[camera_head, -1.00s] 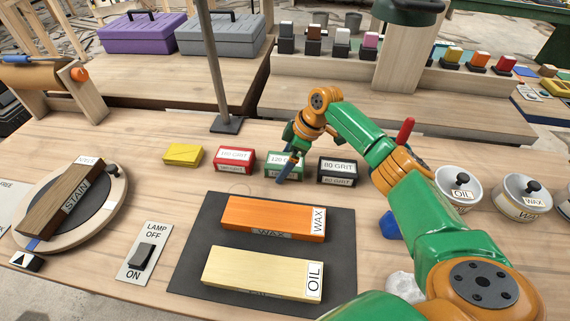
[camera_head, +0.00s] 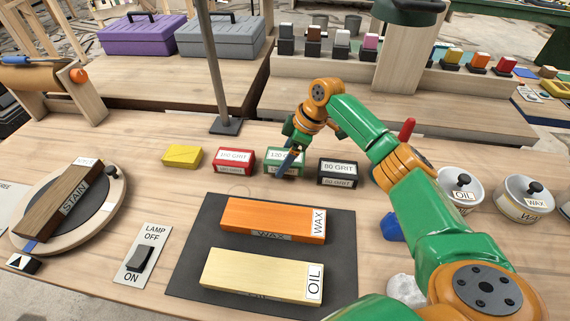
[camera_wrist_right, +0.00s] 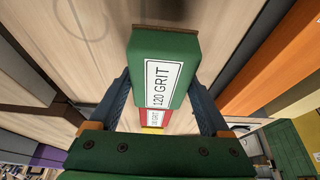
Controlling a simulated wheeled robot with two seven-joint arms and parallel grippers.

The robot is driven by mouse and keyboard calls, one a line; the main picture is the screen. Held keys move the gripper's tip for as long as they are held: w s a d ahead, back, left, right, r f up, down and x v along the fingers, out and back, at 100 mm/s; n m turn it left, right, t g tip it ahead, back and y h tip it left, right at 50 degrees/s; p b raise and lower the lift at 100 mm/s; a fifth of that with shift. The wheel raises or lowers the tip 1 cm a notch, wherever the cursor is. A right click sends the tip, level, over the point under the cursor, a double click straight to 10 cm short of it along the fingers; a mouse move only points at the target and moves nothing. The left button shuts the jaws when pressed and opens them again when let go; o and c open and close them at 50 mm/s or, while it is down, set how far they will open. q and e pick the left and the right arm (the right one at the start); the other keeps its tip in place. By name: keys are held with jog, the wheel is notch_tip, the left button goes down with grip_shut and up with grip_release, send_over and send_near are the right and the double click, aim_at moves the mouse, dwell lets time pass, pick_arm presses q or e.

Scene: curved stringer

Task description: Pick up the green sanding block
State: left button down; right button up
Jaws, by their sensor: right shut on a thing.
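The green sanding block (camera_head: 270,160), labelled 120 GRIT, stands in a row of blocks on the workbench, partly hidden behind my right gripper in the head view. My right gripper (camera_head: 286,163) comes down over it from above. In the right wrist view, the green block (camera_wrist_right: 165,55) sits between the two blue fingers of the gripper (camera_wrist_right: 160,100), which are shut on its sides. I cannot tell whether the block is clear of the bench. My left gripper is not in view.
A red block (camera_head: 233,160) stands just left and a black 80 GRIT block (camera_head: 337,171) just right. A yellow block (camera_head: 182,155) is further left. In front, a dark mat (camera_head: 190,262) holds WAX and OIL pieces. A lamp pole (camera_head: 212,70) rises behind.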

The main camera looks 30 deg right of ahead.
jog(key=a+r, duration=0.1)
jog(key=r, duration=0.1)
jog(key=a+r, duration=0.2)
jog(key=r, duration=0.1)
jog(key=a+r, duration=0.1)
jog(key=r, duration=0.1)
jog(key=shift+w+a+r, duration=0.1)
jog(key=shift+a+r, duration=0.05)
jog(key=shift+a, duration=0.25)
jog(key=a+r, duration=0.4)
jog(key=a, duration=0.5)
jog(key=shift+a+b, duration=0.15)
jog(key=shift+b, duration=0.2)
jog(key=shift+r, duration=0.1)
